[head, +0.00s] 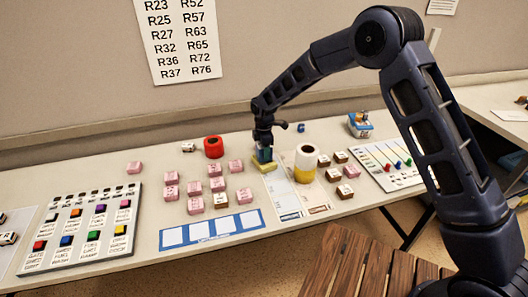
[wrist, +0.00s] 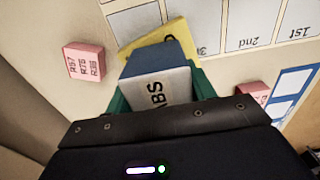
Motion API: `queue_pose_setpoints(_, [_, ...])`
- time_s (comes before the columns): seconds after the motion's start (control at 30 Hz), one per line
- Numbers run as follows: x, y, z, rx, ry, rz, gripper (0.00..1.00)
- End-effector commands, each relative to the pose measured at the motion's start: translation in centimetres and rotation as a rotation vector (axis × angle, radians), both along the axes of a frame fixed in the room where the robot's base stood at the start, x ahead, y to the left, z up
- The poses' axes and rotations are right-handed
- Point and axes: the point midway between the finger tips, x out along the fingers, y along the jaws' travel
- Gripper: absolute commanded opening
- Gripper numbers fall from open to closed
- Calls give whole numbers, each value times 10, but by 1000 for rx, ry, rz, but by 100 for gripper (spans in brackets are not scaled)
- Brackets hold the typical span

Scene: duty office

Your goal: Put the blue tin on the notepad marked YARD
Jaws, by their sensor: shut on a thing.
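My gripper (head: 264,154) is shut on a blue tin (wrist: 155,62), which has a pale label ending in "ABS". In the wrist view, green fingers (wrist: 201,85) flank the tin. A yellow pad (wrist: 175,33) shows beyond and under the tin. In the head view, the yellow pad (head: 264,168) lies on the table directly below my gripper. I cannot tell whether the tin touches the pad. No YARD marking is readable on it; the tin and my gripper cover much of it.
Several pink blocks (head: 216,184) lie left of my gripper, with a red roll (head: 214,147) behind them. A white and yellow cylinder (head: 306,163) stands close on the right. A small blue item (head: 301,127) lies behind. A blue-edged card (head: 212,232) lies in front.

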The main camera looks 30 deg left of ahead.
Motion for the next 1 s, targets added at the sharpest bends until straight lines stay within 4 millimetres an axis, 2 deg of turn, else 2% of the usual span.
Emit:
queue_pose_setpoints(0.1, [0,1,-9,1,-1,1,28])
queue_pose_setpoints(0.47, [0,0,-12,1,0,-1,28])
queue_pose_setpoints(0.5, [0,0,-12,1,0,-1,60])
queue_pose_setpoints(0.6, [0,0,-12,1,-1,-1,76])
queue_pose_setpoints(0.87, [0,0,-12,1,0,0,76])
queue_pose_setpoints(1.0, [0,0,-4,2,-1,0,76])
